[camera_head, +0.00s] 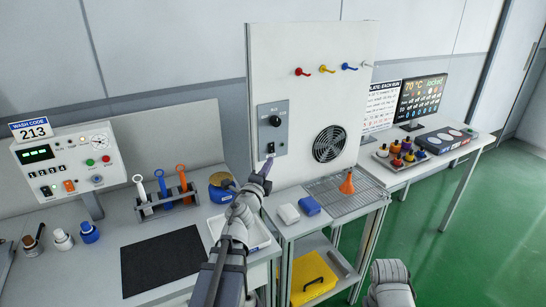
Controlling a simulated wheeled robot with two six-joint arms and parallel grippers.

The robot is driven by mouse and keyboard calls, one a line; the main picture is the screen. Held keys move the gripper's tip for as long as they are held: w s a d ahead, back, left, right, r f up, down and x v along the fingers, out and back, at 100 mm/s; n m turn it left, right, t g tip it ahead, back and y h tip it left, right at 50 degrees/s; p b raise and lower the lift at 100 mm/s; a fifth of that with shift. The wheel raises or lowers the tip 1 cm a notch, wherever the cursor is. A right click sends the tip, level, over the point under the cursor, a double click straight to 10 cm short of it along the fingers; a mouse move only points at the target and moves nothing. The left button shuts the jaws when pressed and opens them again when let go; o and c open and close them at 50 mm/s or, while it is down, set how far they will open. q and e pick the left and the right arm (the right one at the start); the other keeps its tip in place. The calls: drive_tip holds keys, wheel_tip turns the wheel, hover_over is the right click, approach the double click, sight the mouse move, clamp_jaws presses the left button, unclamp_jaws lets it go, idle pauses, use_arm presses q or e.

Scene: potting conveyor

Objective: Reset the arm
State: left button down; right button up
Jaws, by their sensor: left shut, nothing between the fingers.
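My left arm (228,255) reaches up from the bottom middle of the head view. My left gripper (265,170) is at its far end, shut and empty. Its fingertips show just in front of the lower part of a grey control panel (279,108) on a tall white board. I cannot tell whether they touch the panel. The panel has a black knob (275,121) and a small switch (270,148) near the fingertips. At the bottom right a rounded grey part of my right arm (390,285) shows; its gripper is not visible.
A black mat (162,261), a tool rack (168,203) and a control box (69,160) stand left. A yellow case (312,280) sits below. Green floor (470,240) is clear at right.

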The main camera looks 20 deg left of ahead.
use_arm(q)
drive_tip(key=shift+s+d+r, duration=0.1)
drive_tip(key=shift+s+d, duration=0.05)
drive_tip(key=shift+s, duration=0.85)
drive_tip(key=s+d+f+n+g+y+p, duration=0.1)
drive_tip(key=s+d+f+n+g, duration=0.2)
drive_tip(key=d+f+n+g, duration=0.4)
drive_tip(key=s+d+f+n+g+y, duration=0.1)
drive_tip(key=s+d+f+n+g, duration=0.25)
drive_tip(key=d+f+n, duration=0.45)
drive_tip(key=s+d+f+g+h, duration=0.1)
drive_tip(key=s+d+f+g, duration=0.2)
drive_tip(key=s+d, duration=0.4)
drive_tip(key=s+d+f+m+g+h, duration=0.1)
drive_tip(key=s+d+f+g+h, duration=0.1)
drive_tip(key=s+d+f+g, duration=0.2)
drive_tip(key=s+d+g, duration=0.1)
drive_tip(key=s+d, duration=0.2)
drive_tip(key=s, duration=0.1)
drive_tip(key=shift+s+d+f+p, duration=0.15)
drive_tip(key=shift+s+p, duration=0.15)
